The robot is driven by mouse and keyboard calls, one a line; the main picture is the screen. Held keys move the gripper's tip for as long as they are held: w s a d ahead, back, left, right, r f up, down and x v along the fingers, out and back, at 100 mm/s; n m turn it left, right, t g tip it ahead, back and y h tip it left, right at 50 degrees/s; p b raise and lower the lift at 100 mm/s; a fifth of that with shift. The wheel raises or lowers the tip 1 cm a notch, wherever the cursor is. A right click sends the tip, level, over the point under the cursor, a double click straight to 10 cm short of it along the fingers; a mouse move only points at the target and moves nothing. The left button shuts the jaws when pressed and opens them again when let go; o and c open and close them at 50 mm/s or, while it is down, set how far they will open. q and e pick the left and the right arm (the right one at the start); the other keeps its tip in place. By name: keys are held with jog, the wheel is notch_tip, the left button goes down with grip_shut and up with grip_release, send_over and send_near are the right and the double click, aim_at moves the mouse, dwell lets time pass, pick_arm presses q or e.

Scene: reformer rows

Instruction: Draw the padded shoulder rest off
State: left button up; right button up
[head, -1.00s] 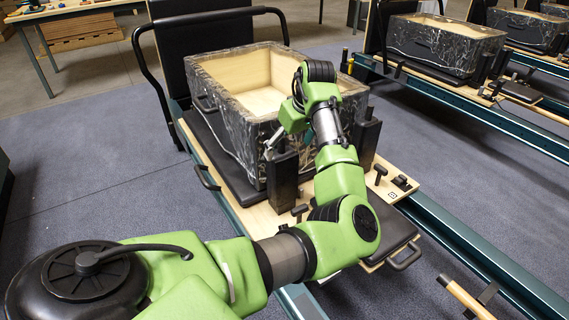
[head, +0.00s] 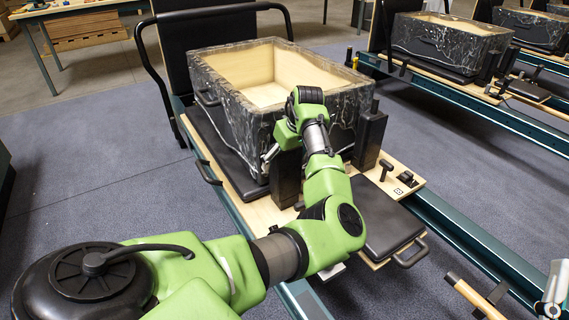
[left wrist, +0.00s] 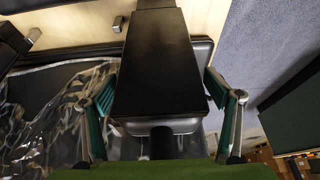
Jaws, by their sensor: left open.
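Two black upright padded shoulder rests stand on the carriage in front of the box. The left one (head: 287,182) is nearest my left gripper (head: 284,145); the right one (head: 369,140) stands apart from it. In the left wrist view a black padded block (left wrist: 158,65) fills the space between the fingers of my left gripper (left wrist: 160,88). The fingers are open, one on each side of it, with visible gaps. My wrist and hand hide part of the left rest in the head view.
An open wood-lined box (head: 222,108) with a dark marbled outside sits on the carriage just behind the rests. A black flat pad (head: 385,222) lies in front. Small black posts (head: 386,168) stand beside the right rest. More reformers stand at the right.

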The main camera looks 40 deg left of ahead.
pick_arm(q)
jog(key=shift+a+f, duration=0.15)
jog(key=shift+f, duration=0.2)
pick_arm(e)
jog(key=shift+s+r+t, duration=0.4)
jog(key=shift+r, duration=0.15)
